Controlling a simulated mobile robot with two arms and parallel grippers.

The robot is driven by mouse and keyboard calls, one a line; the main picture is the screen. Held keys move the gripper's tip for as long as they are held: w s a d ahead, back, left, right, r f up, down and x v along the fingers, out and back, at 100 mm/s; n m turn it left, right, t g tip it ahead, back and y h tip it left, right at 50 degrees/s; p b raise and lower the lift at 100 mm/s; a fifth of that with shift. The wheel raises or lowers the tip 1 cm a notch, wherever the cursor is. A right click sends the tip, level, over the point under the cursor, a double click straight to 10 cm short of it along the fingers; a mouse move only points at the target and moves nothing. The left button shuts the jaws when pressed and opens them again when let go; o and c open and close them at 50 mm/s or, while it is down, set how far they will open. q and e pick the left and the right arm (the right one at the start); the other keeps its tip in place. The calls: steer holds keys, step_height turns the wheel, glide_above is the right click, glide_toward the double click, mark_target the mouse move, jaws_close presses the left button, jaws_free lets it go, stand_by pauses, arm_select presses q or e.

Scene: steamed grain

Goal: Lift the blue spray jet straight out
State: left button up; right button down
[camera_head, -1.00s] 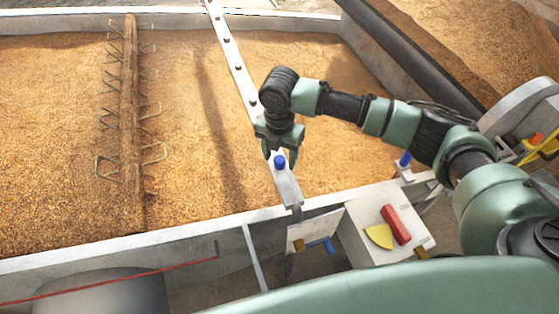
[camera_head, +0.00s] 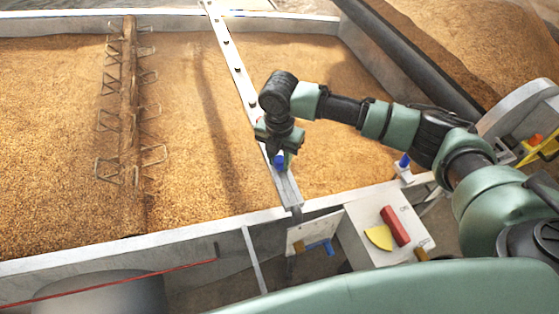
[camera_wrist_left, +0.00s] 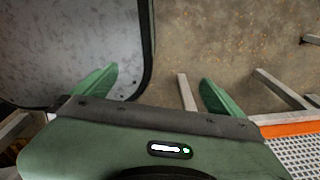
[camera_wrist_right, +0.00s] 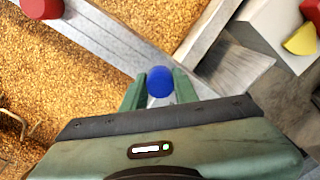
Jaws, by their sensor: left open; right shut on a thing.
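The blue spray jet (camera_head: 279,163) sits at the near end of the pale metal beam that crosses the grain bed. My right gripper (camera_head: 278,157) is shut on it from above. In the right wrist view the round blue top of the jet (camera_wrist_right: 160,81) shows between the two green fingers (camera_wrist_right: 157,92); its lower part is hidden. I cannot tell whether the jet still touches the beam. My left gripper (camera_wrist_left: 158,85) is open and empty in the left wrist view, above a concrete floor and a grey panel.
A red round cap (camera_wrist_right: 40,8) stands on the beam in the right wrist view. A white box (camera_head: 362,240) with a red block (camera_head: 395,226) and a yellow wedge (camera_head: 379,237) stands near the bed's front wall. Another blue-topped piece (camera_head: 404,160) is at the right wall.

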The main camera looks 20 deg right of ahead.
mark_target(280, 159)
step_height(280, 159, up, 19)
steer(key=b, duration=0.1)
steer(key=shift+r, duration=0.2)
stand_by(0.3)
